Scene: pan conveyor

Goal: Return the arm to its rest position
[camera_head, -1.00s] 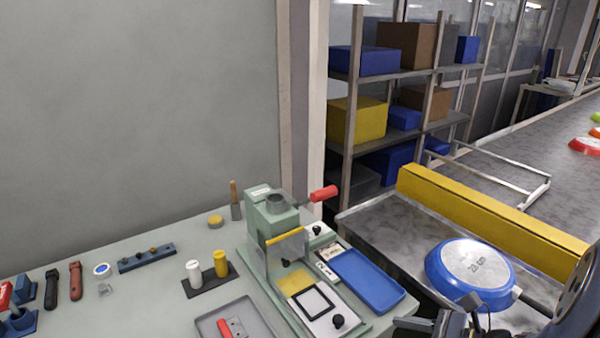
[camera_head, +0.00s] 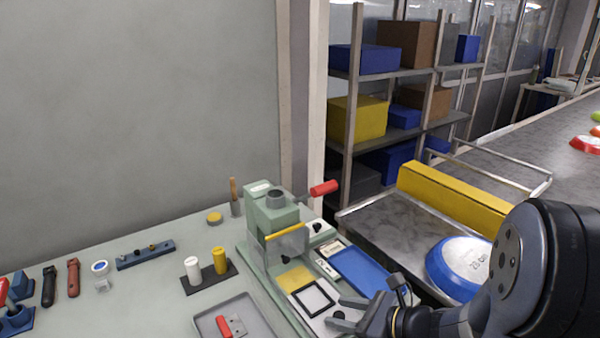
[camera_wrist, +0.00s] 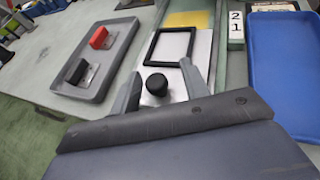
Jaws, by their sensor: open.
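My gripper (camera_head: 357,309) is open and empty at the lower right of the head view, over the front end of the green press machine (camera_head: 275,230). In the wrist view my gripper's two fingers (camera_wrist: 158,88) stand apart on either side of a black knob (camera_wrist: 157,84) on the machine's white plate. I cannot tell how high the fingers are above the plate. My dark arm covers the lower right of the head view and hides part of the blue pan (camera_head: 455,265) and of the blue tray (camera_head: 357,268).
A grey tray (camera_head: 250,309) with a red-handled tool lies left of the press. White and yellow cylinders (camera_head: 193,270) stand on a dark base. A yellow barrier (camera_head: 450,198) runs beside the conveyor (camera_head: 540,155). Shelves (camera_head: 400,80) with boxes stand behind.

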